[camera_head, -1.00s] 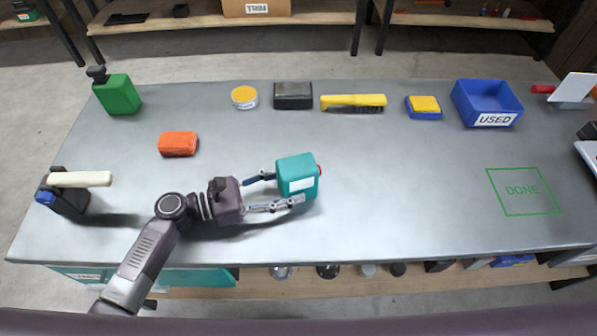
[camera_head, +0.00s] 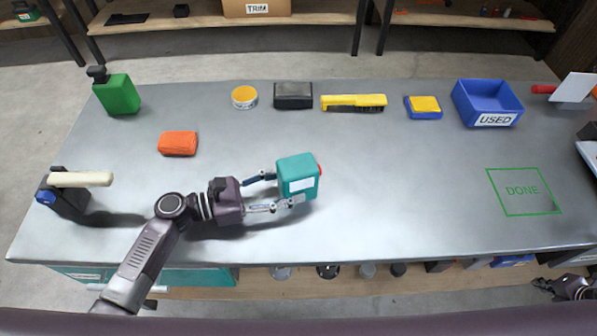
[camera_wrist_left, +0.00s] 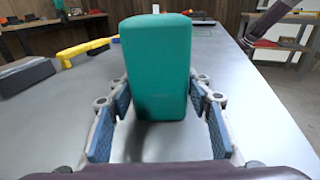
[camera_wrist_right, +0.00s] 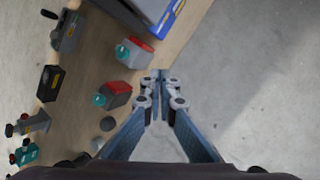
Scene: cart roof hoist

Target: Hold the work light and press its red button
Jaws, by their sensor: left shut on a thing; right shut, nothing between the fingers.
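The teal work light (camera_head: 297,177) is on the grey bench, left of centre, with a white label on its side. Its red button (camera_head: 320,168) is on the right end, facing away from my left gripper. My left gripper (camera_head: 279,190) is shut on the work light, one finger on each side. In the left wrist view the light's teal back (camera_wrist_left: 158,70) fills the space between the fingers. My right gripper (camera_wrist_right: 160,80) is shut and empty. It is low at the right, beyond the bench's front edge, and only partly in the head view (camera_head: 540,287).
A blue USED bin (camera_head: 487,103), a yellow brush (camera_head: 353,102) and a sponge (camera_head: 424,107) stand along the back. An orange block (camera_head: 178,144) is at left. The green DONE outline (camera_head: 523,191) is empty. Several items lie on the shelf below the bench.

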